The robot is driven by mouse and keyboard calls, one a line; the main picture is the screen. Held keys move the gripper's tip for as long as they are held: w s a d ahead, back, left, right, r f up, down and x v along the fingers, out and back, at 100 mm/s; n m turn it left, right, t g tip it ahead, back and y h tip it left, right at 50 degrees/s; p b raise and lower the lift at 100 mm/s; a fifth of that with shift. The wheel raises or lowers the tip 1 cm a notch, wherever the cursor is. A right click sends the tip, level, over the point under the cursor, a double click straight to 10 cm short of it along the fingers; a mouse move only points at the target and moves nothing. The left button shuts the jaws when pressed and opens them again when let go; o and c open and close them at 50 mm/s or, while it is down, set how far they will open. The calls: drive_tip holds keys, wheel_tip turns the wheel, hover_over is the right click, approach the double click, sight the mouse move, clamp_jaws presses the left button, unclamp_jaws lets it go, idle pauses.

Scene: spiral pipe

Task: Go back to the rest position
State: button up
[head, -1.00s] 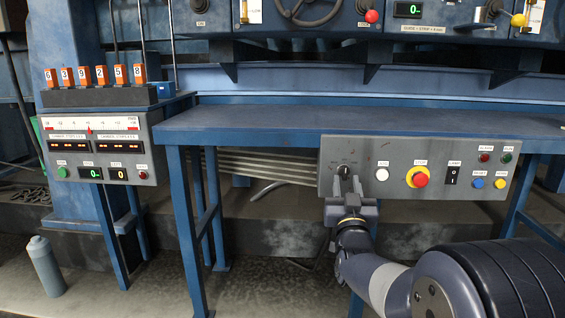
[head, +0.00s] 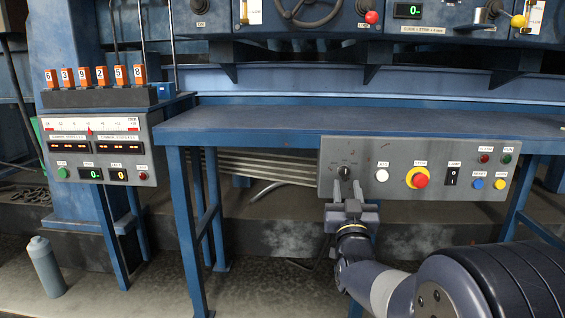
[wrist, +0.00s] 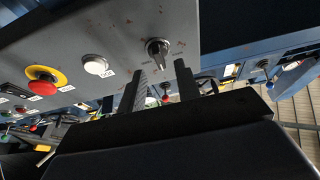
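My gripper (head: 350,208) is just below the grey control panel (head: 290,167) in the head view, with my arm reaching in from the lower right. The wrist view shows its two dark fingers (wrist: 162,78) apart, with nothing between them. A black rotary knob (head: 344,172) sits at the panel's left end. It also shows in the wrist view (wrist: 157,50), just beyond the fingertips and clear of them.
The panel carries a white button (head: 382,175), a red stop button on yellow (head: 420,180) and a black switch (head: 451,175). A blue bench (head: 260,119) stands above it. A display box (head: 90,175) is at left. A grey bottle (head: 46,266) stands on the floor.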

sight(345, 174)
drive_tip(key=x, duration=0.2)
drive_tip(key=shift+w+r, duration=0.15)
drive_tip(key=shift+w, duration=0.25)
drive_tip(key=shift+w+r+m+p, duration=0.2)
drive_tip(key=shift+r+m+p, duration=0.1)
drive_tip(key=shift+m+p, duration=0.2)
drive_tip(key=m+h+p, duration=0.2)
drive_tip(key=m, duration=0.1)
drive_tip(key=m+g+h+p, duration=0.1)
drive_tip(key=m+p, duration=0.1)
drive_tip(key=m, duration=0.1)
drive_tip(key=shift+a+h, duration=0.15)
drive_tip(key=shift+h, duration=0.25)
drive_tip(key=m+g+h+p, duration=0.1)
drive_tip(key=m+p, duration=0.1)
drive_tip(key=m, duration=0.1)
drive_tip(key=m+g+h+p, duration=0.1)
drive_tip(key=m+p, duration=0.2)
drive_tip(key=shift+r, duration=0.15)
drive_tip(key=shift+s+a+m+p, duration=0.15)
drive_tip(key=shift+m+p, duration=0.35)
drive_tip(key=v, duration=1)
drive_tip(key=shift+s+f, duration=0.25)
drive_tip(key=shift+f, duration=0.1)
